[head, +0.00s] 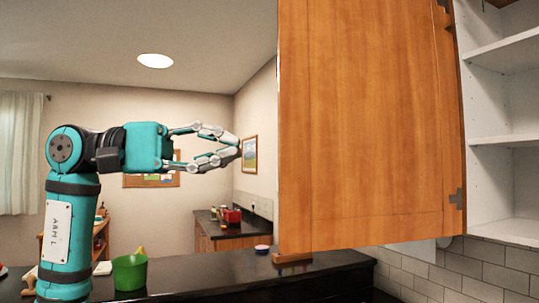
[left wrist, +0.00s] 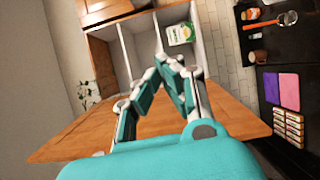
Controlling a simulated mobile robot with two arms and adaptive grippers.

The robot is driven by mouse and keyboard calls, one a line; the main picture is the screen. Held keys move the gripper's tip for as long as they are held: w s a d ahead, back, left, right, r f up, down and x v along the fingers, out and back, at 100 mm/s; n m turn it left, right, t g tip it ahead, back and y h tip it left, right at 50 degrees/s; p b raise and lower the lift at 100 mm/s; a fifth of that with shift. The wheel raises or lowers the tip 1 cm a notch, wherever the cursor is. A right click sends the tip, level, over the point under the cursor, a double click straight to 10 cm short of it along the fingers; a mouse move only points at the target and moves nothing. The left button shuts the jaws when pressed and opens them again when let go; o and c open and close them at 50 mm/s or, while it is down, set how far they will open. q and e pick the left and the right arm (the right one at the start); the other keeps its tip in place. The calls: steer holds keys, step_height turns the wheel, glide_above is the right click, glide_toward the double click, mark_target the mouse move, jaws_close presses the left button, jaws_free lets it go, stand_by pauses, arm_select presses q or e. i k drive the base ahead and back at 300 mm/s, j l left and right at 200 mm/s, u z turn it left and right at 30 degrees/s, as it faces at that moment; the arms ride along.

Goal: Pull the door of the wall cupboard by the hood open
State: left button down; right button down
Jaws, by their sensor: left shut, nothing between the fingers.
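The wooden door (head: 370,125) of the wall cupboard stands swung open, its hinges along its right edge. To its right is the open white cupboard (head: 503,140) with bare shelves. In the left wrist view, turned sideways, the door (left wrist: 235,113) lies behind my fingers and the cupboard's white inside (left wrist: 143,45) shows with a green and white box (left wrist: 180,34) in it. My left gripper (head: 238,150) is to the left of the door in the head view; its fingertips (left wrist: 172,60) are together with nothing between them. My right gripper is not in view.
A dark counter (head: 215,276) runs below, with a green cup (head: 130,272) on it. In the left wrist view a purple cloth (left wrist: 271,87) and a pink cloth (left wrist: 289,90) lie on the dark counter. The hood cannot be made out.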

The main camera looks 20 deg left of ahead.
mark_target(369, 149)
steer(key=i+j, duration=0.75)
steer(key=i, duration=0.15)
